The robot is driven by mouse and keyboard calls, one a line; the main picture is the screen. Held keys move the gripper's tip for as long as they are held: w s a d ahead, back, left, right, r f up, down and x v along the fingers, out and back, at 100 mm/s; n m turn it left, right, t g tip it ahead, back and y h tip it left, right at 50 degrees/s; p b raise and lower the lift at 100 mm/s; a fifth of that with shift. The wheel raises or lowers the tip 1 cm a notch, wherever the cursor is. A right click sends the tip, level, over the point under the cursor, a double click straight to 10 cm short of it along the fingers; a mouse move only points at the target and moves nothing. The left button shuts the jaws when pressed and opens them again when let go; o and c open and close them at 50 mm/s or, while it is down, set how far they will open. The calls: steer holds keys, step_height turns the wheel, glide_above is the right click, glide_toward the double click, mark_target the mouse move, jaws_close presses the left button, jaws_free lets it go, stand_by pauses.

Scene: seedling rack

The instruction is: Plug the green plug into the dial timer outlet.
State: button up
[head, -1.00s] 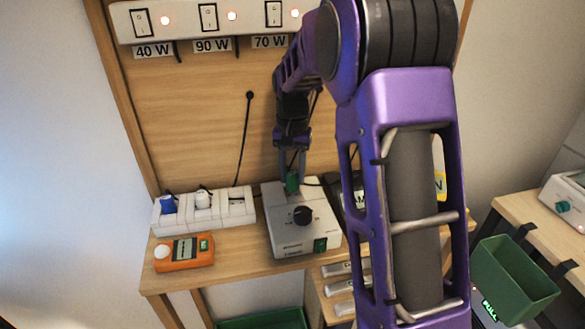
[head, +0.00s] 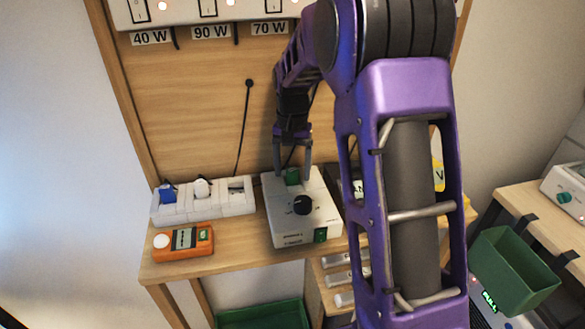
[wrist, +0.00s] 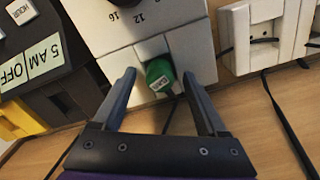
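The dial timer (head: 283,225) is a light grey box with a black dial, standing on the wooden shelf. The green plug (head: 292,176) sits at the outlet on the rear part of its top; it also shows in the wrist view (wrist: 160,76), seated against the outlet face with its label visible. How deep its pins go is hidden. My gripper (head: 293,178) is open over the back of the timer. In the wrist view its two fingers (wrist: 160,82) stand on either side of the plug, with a gap on both sides.
A white power strip (head: 235,199) with blue and white plugs stands left of the timer, with an orange meter (head: 184,243) in front. A dark box with a yellow part (wrist: 40,95) stands close on the timer's other side. A green bin (head: 512,272) is at right.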

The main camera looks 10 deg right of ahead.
step_height(320, 180, up, 8)
steer(key=shift+f+p, duration=0.25)
steer(key=shift+p, duration=0.1)
stand_by(0.4)
